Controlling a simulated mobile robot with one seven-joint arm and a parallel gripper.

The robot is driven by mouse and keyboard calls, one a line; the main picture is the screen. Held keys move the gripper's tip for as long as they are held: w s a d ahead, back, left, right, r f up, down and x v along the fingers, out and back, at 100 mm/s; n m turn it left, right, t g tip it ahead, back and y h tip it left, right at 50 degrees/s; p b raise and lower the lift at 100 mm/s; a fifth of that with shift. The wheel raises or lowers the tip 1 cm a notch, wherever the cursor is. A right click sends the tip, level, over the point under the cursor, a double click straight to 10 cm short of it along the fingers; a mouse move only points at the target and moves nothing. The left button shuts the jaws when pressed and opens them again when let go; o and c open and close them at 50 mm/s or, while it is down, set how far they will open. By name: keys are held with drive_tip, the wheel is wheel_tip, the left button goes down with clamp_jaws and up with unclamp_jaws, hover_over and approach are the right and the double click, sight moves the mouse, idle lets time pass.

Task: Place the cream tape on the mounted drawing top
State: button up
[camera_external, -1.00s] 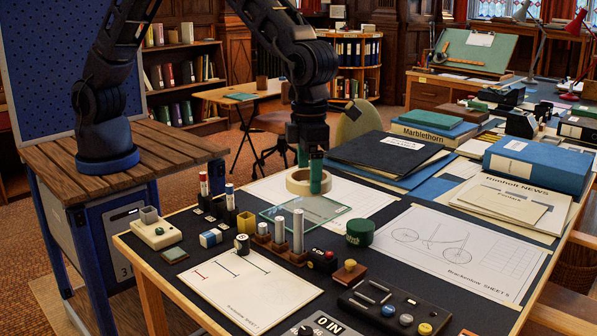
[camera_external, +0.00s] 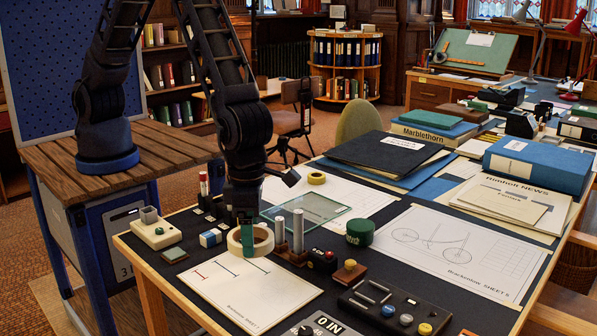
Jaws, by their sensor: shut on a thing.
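My gripper (camera_external: 246,229) has green fingers and is shut on the cream tape (camera_external: 266,241), a wide pale ring. The tape is by the far right edge of the front drawing sheet (camera_external: 250,297), which has a red line and dark lines. I cannot tell whether the tape touches anything below. Two other sheets lie on the table: one partly under a glass plate (camera_external: 322,207), one with a bicycle drawing (camera_external: 455,250) at the right. I cannot tell which sheet is the mounted drawing.
Metal cylinders (camera_external: 298,232) on dark blocks stand just right of the tape. A blue-and-white eraser (camera_external: 211,238) and a cream box (camera_external: 156,231) lie to its left. A green round tin (camera_external: 360,232) and a dark control panel (camera_external: 394,305) are further right. A small yellow tape roll (camera_external: 316,178) lies behind.

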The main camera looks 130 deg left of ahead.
sight(254, 288)
wheel_tip(254, 288, down, 10)
drive_tip(key=shift+f, duration=0.1)
idle(0.4)
drive_tip(key=o, duration=0.9)
drive_tip(key=shift+f, duration=0.1)
